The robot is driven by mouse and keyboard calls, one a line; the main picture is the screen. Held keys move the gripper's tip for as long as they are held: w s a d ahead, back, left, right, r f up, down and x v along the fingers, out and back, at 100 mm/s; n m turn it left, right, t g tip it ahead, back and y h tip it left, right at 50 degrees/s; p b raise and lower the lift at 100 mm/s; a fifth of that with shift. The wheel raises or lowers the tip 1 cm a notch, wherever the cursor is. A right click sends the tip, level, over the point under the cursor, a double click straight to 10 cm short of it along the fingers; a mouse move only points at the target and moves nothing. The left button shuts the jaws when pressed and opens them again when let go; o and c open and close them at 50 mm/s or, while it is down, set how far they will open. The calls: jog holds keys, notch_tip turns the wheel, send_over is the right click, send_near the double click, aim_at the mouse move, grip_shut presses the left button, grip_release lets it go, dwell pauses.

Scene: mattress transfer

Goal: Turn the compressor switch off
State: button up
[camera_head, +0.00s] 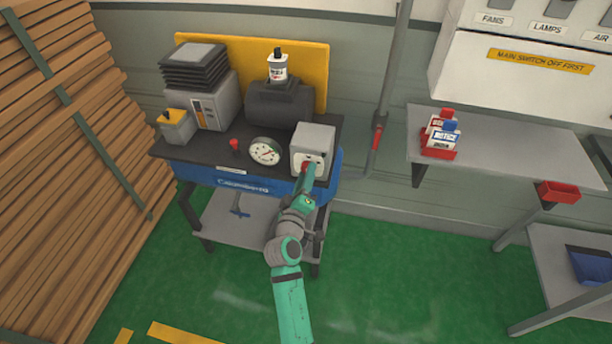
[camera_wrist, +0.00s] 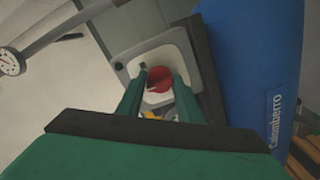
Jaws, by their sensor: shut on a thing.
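The compressor switch is a red knob (camera_wrist: 160,79) on a pale plate (camera_wrist: 172,45) on the front of a grey box (camera_head: 313,138). The box stands at the right end of the compressor bench, whose blue front (camera_head: 240,184) carries lettering. My gripper (camera_wrist: 158,88) is shut on the red knob, with one green finger on each side of it in the wrist view. In the head view my gripper (camera_head: 308,168) covers most of the knob. The knob's exact turn angle is hard to read.
A round gauge (camera_head: 264,151) and a small red knob (camera_head: 235,146) sit left of the switch box. A dark tank (camera_head: 280,104) stands behind. A grey pipe (camera_head: 388,90) with a red handle runs up the wall at right. Stacked planks (camera_head: 60,150) fill the left side. Green floor is open in front.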

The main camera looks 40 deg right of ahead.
jog(key=shift+s+d, duration=0.1)
dwell(0.3)
jog(key=o, duration=1.1)
jog(key=shift+c, duration=0.2)
jog(key=v, duration=1.1)
